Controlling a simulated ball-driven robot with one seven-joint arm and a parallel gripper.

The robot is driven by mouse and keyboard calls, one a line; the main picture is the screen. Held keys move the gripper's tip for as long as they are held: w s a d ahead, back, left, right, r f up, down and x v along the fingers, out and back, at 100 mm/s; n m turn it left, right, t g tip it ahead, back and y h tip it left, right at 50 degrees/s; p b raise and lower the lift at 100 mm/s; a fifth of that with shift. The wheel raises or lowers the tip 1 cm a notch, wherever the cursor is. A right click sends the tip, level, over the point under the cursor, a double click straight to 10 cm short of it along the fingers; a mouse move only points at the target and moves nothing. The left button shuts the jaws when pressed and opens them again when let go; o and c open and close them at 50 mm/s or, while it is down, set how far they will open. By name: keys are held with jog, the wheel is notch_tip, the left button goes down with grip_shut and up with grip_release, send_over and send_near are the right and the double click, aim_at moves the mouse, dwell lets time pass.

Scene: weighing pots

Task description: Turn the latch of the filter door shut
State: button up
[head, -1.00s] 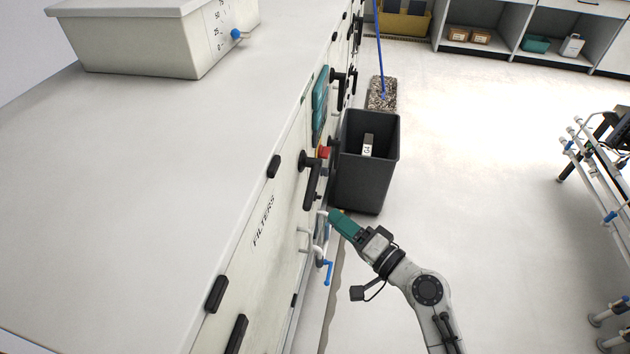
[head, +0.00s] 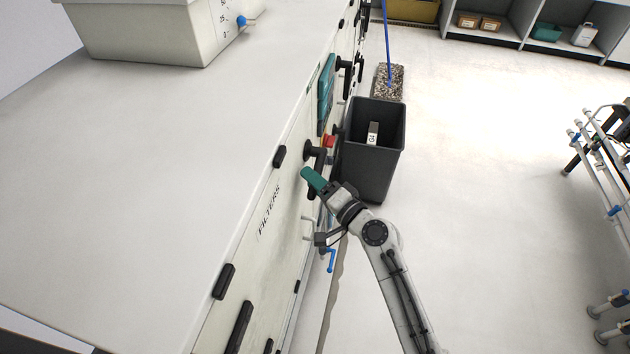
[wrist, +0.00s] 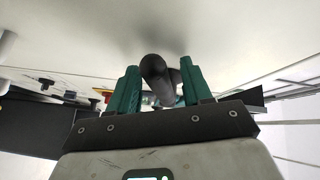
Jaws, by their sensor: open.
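The filter door (head: 262,250), marked FILTERS, is a pale panel on the side of the long cabinet. Its black latch handle (head: 318,152) stands out from the panel, and my gripper covers its lower part in the head view. My gripper (head: 308,175) has teal fingers and is at the handle. In the wrist view the fingers of my gripper (wrist: 153,85) are open, with the dark rounded latch handle (wrist: 156,70) between them. I cannot tell whether a finger touches it.
A dark grey bin (head: 373,150) holding a G4-marked piece stands close behind my gripper. A red knob (head: 330,141) sits near the latch. A blue-handled valve (head: 330,260) hangs below my arm.

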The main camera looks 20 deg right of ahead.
grip_shut()
dwell(0.4)
